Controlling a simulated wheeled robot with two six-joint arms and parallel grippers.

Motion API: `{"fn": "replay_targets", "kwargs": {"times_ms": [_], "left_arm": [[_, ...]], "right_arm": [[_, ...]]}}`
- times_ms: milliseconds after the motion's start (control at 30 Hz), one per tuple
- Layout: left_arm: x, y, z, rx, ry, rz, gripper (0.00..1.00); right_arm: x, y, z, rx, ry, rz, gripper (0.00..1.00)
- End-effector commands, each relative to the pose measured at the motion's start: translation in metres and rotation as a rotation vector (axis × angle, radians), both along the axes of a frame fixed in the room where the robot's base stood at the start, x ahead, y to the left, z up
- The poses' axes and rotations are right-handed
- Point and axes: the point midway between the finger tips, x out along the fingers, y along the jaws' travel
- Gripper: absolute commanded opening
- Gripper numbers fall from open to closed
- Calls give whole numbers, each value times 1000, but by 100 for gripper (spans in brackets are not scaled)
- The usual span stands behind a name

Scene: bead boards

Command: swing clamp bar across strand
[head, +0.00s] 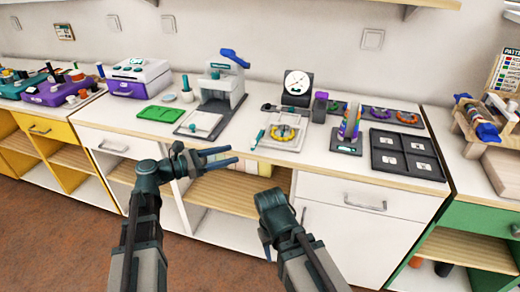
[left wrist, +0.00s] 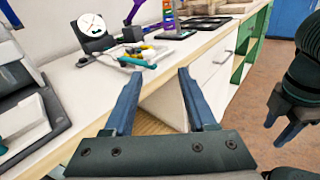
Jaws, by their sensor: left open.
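A white bead board (head: 297,144) lies on the white counter. A ring-shaped strand of mostly yellow beads (head: 286,132) lies on it. A teal-handled bar (head: 260,137), which looks like the clamp bar, is at the board's left edge, beside the strand. In the left wrist view the teal bar (left wrist: 136,62) is just beyond my fingertips. My left gripper (head: 234,156) is open and empty in front of the counter edge, left of and below the board. It also shows in the left wrist view (left wrist: 160,75). My right gripper (head: 267,243) hangs low before the cabinet; its opening is unclear.
A dial gauge (head: 298,83) stands behind the board. A bead stand (head: 349,128) and a black tray (head: 428,168) are to the right. A press with a blue lever (head: 220,85) and a green mat (head: 160,113) are to the left. Little bare counter lies before the board.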

Motion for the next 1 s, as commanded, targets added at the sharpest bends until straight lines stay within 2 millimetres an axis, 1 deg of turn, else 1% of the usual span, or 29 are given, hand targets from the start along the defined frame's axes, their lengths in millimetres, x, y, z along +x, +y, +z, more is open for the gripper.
{"fn": "replay_targets", "kwargs": {"times_ms": [33, 133, 267, 367, 467, 800, 1000], "left_arm": [[4, 7, -2, -41, 17, 18, 57], [7, 14, 4, -88, 38, 33, 57], [8, 14, 6, -97, 43, 36, 57], [10, 9, 6, -96, 42, 34, 57], [16, -3, 6, -95, 42, 32, 57], [48, -64, 6, -94, 41, 30, 57], [62, -92, 6, -94, 41, 32, 57]], "right_arm": [[0, 0, -8, 0, 0, 0, 50], [0, 0, -10, 0, 0, 0, 50], [0, 0, -9, 0, 0, 0, 50], [0, 0, -8, 0, 0, 0, 50], [0, 0, -8, 0, 0, 0, 50], [0, 0, -9, 0, 0, 0, 50], [0, 0, -9, 0, 0, 0, 50]]}}
